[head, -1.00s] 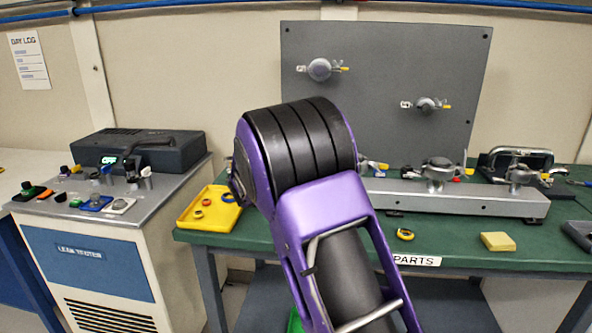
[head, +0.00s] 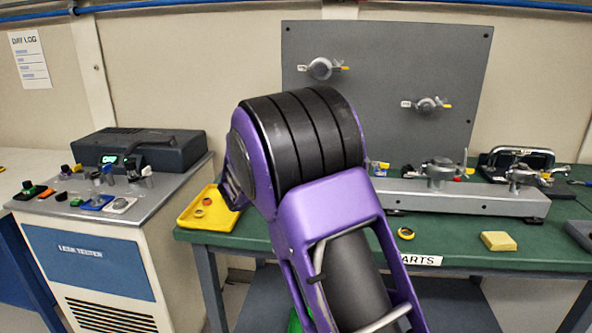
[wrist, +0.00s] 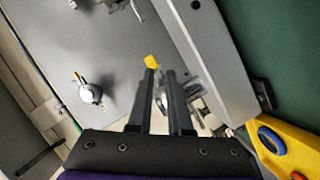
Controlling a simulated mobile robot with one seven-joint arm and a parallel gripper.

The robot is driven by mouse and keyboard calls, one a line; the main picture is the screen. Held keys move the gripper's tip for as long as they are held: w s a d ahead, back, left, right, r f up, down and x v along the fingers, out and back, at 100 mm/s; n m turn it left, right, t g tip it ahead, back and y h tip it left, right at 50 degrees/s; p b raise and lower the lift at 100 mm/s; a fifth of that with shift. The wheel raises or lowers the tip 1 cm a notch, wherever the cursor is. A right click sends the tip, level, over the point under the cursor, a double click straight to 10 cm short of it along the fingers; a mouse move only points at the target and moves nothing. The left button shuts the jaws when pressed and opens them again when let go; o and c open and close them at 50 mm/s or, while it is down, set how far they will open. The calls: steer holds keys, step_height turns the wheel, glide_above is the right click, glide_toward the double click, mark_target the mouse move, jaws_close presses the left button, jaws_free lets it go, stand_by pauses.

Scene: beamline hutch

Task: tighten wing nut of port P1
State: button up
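My gripper (wrist: 161,75) shows in the wrist view, its two dark fingers parallel with a narrow gap between them. A yellow wing tip (wrist: 152,62) is right at the left fingertip, and a metal clamp fitting (wrist: 197,97) lies just right of and behind the fingers, partly covered. I cannot tell whether the wing is between the fingers. In the head view my arm hides the gripper and most of the left rail port (head: 378,168). Two more clamped ports stand on the rail, the middle one (head: 438,171) and the right one (head: 521,176). No P1 label is readable.
The grey upright panel (head: 385,110) carries two clamped ports. The metal rail (head: 470,199) runs along the green bench. The leak tester (head: 85,255) stands left.

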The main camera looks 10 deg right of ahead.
steer(key=v, duration=1.4)
steer(key=shift+s, duration=0.15)
